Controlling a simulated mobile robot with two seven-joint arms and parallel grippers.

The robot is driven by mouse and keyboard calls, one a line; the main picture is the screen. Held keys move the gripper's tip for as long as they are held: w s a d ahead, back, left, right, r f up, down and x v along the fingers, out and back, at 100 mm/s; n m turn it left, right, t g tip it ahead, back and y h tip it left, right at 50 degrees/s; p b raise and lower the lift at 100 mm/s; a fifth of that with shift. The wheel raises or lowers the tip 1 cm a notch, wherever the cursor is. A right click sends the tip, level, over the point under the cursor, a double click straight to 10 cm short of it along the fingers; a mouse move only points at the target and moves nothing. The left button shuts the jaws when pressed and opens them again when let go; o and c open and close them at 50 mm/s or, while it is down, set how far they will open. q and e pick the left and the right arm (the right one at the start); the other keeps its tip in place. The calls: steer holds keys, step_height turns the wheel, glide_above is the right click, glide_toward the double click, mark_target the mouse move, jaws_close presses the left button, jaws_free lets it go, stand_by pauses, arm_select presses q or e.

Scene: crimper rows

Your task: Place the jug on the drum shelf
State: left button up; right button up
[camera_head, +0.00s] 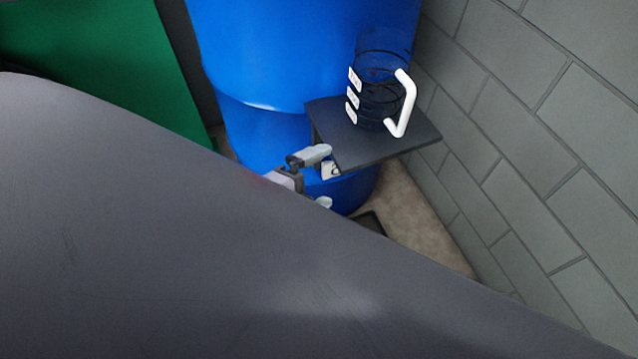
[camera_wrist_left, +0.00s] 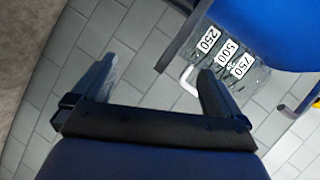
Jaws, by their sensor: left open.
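The clear jug (camera_head: 372,92), with a white handle and white number labels, stands upright on the dark drum shelf (camera_head: 385,150) in the head view. The shelf sits at the side of the blue drum (camera_head: 290,50). My left gripper (camera_head: 320,178) is below the shelf's near left edge, apart from the jug, partly hidden behind a large grey foreground shape. In the left wrist view, the left gripper (camera_wrist_left: 160,62) is open with nothing between its fingers. The jug (camera_wrist_left: 238,70) with labels 250, 500 and 750 shows beyond its right finger. My right gripper is not in view.
A grey block wall (camera_head: 540,150) rises close to the right of the shelf. A green panel (camera_head: 110,60) stands at the upper left. The floor (camera_head: 415,225) shows between drum and wall.

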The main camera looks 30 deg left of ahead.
arm_select(q)
steer(key=s+d+f+n+g, duration=0.2)
steer(key=s+d+f+n, duration=0.1)
steer(key=n, duration=1)
step_height(320, 180, down, 2)
steer(key=shift+s+f+n+h, duration=0.1)
steer(key=shift+s+n+h, duration=0.25)
steer(key=shift+s, duration=0.45)
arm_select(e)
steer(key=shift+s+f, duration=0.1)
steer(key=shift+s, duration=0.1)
